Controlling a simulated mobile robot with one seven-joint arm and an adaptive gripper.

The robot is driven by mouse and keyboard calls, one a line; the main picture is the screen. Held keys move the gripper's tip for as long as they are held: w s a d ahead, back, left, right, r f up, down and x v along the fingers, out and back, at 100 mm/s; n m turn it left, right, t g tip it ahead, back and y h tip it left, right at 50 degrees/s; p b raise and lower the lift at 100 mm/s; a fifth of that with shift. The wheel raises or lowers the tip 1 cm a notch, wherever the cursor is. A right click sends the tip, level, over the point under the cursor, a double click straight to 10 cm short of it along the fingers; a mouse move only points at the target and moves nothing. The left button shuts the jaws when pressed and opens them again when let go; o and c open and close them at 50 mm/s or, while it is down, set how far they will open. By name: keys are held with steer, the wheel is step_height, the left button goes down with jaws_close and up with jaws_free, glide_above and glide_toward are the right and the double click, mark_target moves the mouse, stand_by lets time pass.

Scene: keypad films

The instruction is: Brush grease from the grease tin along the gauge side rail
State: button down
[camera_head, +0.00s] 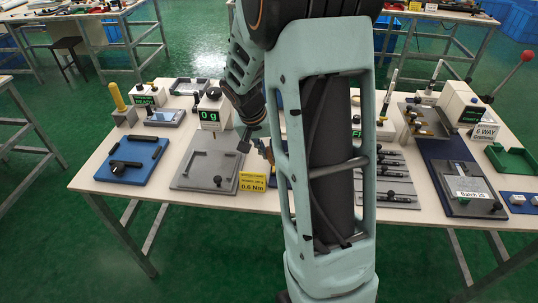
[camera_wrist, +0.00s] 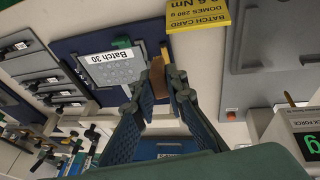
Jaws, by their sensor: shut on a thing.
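My gripper (camera_wrist: 160,86) is shut on a slim brown thing, probably the brush (camera_wrist: 158,76), whose end shows between the fingertips in the wrist view. Beyond it is a blue board with a metal plate (camera_wrist: 112,72) marked "Batch 30", with a green block (camera_wrist: 121,43) at its edge. A thin orange-yellow strip lies along the plate's side near the fingertips; I cannot tell whether it is the gauge side rail. In the head view my gripper (camera_head: 257,143) hangs over the table's middle, partly hidden by my arm. I cannot pick out the grease tin.
A yellow batch card (camera_head: 252,182) lies at the table's front edge, beside a grey framed plate (camera_head: 192,172). A blue board (camera_head: 132,160) with black handles sits at left. A counter (camera_head: 211,109) stands behind. Another plate marked "Batch 29" (camera_head: 472,190) is at right. My arm hides the middle.

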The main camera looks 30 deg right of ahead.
mark_target(269, 150)
steer(key=shift+r+p, duration=1.05)
steer(key=shift+r, duration=0.9)
